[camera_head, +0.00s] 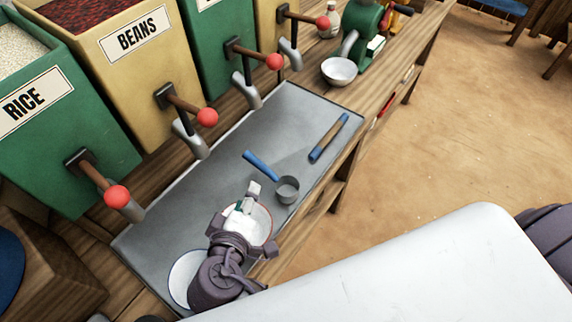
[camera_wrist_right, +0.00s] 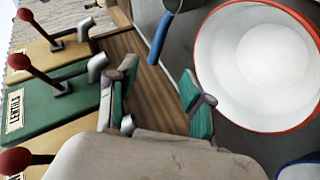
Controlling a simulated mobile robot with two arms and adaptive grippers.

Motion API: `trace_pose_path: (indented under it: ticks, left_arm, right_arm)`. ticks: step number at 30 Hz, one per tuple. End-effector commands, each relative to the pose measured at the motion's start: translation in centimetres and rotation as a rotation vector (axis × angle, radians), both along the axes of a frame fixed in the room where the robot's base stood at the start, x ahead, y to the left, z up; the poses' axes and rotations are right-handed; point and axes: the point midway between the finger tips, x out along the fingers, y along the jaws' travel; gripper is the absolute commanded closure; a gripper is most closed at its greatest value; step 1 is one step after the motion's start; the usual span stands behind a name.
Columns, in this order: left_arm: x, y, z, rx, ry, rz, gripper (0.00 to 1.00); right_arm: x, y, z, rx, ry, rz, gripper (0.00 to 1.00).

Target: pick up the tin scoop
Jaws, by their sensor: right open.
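The tin scoop, a small grey cup (camera_head: 287,190) with a blue handle (camera_head: 262,165), lies on the grey metal tray (camera_head: 215,165). The handle points up and left in the head view. In the right wrist view the blue handle (camera_wrist_right: 159,40) shows at the top, and the cup is mostly cut off. My right gripper (camera_head: 246,198) is open and empty above the tray, left of the scoop's cup and apart from it. Its two green-padded fingers (camera_wrist_right: 158,98) show in the right wrist view with nothing between them. My left gripper is not in view.
A red-rimmed white bowl (camera_head: 262,222) sits beside my right gripper, partly hidden; a blue-rimmed bowl (camera_head: 182,278) is nearer. A blue-ended brown rod (camera_head: 322,147) lies beyond the scoop. Red-knobbed dispenser levers (camera_head: 207,117) jut out along the left. Bare tray surrounds the scoop's handle.

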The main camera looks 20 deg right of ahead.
Motion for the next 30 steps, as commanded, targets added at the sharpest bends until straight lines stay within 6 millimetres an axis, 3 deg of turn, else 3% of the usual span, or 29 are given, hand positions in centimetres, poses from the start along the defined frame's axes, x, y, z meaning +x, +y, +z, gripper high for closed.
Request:
trace_pose_path:
  ticks: [6,16,23,30]
  left_arm:
    - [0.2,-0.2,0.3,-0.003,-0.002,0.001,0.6]
    - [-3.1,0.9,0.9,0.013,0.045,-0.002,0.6]
    - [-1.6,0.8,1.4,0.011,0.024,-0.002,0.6]
    - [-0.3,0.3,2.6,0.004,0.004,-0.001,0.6]
  right_arm:
    - [1.3,-0.7,-0.6,-0.003,-0.001,-0.001,0.49]
    - [6.1,-3.3,-3.2,-0.002,0.001,0.0,0.49]
    - [7.4,-4.0,-3.9,-0.001,0.002,-0.001,0.49]
    - [10.2,-5.5,-5.4,-0.003,0.001,0.0,0.49]
